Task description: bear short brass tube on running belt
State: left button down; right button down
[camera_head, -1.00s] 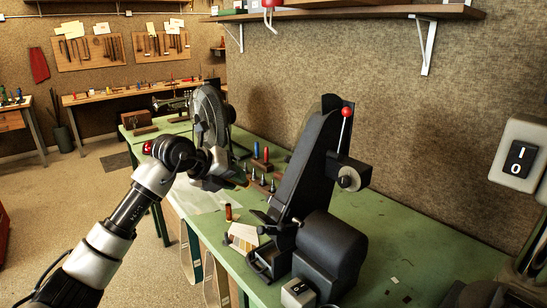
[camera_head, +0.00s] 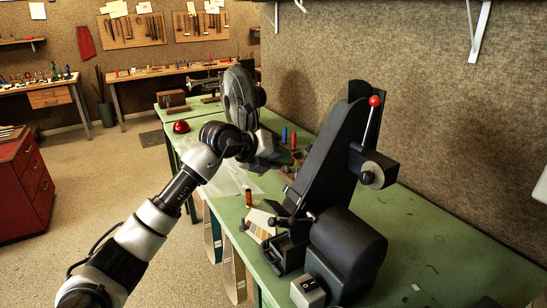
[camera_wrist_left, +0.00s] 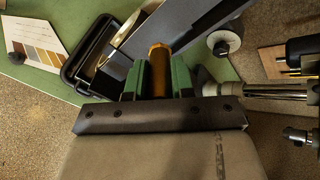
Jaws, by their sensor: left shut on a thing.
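The black belt sander (camera_head: 325,160) stands on the green bench, with a red-knobbed lever and a slanted belt frame. My left arm reaches over the bench, with its gripper (camera_head: 268,150) just left of the sander; the fingertips are hard to make out there. In the left wrist view my left gripper (camera_wrist_left: 154,88) is shut on the short brass tube (camera_wrist_left: 160,66), which points away from the palm. The tube's far end overlaps the edge of the grey belt (camera_wrist_left: 185,28); I cannot tell whether they touch, or whether the belt runs. My right gripper is not in view.
A switch box (camera_head: 308,291) sits at the sander's foot. A small brown cylinder (camera_head: 249,198) and a strip card of brown shades (camera_head: 262,225) lie near the sander's left. A disc-shaped machine (camera_head: 239,97) stands behind my arm. The bench (camera_head: 425,240) right of the sander is mostly clear.

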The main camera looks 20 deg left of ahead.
pick_arm(q)
jog(key=shift+w+d+f, duration=0.25)
jog(key=shift+w+f, duration=0.05)
jog(key=shift+w, duration=0.05)
jog(key=shift+w+d+f, duration=0.35)
jog(key=shift+w+f, duration=0.05)
jog(key=shift+w, duration=0.1)
jog(key=shift+w+d+f, duration=0.25)
jog(key=shift+w+d, duration=0.05)
jog(key=shift+w, duration=0.05)
jog(key=shift+w+d+f+b, duration=0.15)
jog(key=shift+w+b, duration=0.05)
jog(key=shift+b, duration=0.1)
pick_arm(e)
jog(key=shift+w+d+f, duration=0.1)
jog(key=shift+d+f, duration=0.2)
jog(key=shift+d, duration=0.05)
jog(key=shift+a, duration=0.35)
pick_arm(q)
jog(key=shift+x, duration=0.95)
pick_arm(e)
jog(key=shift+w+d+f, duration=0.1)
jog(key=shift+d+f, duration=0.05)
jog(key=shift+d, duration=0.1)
pick_arm(q)
jog(key=shift+f, duration=0.1)
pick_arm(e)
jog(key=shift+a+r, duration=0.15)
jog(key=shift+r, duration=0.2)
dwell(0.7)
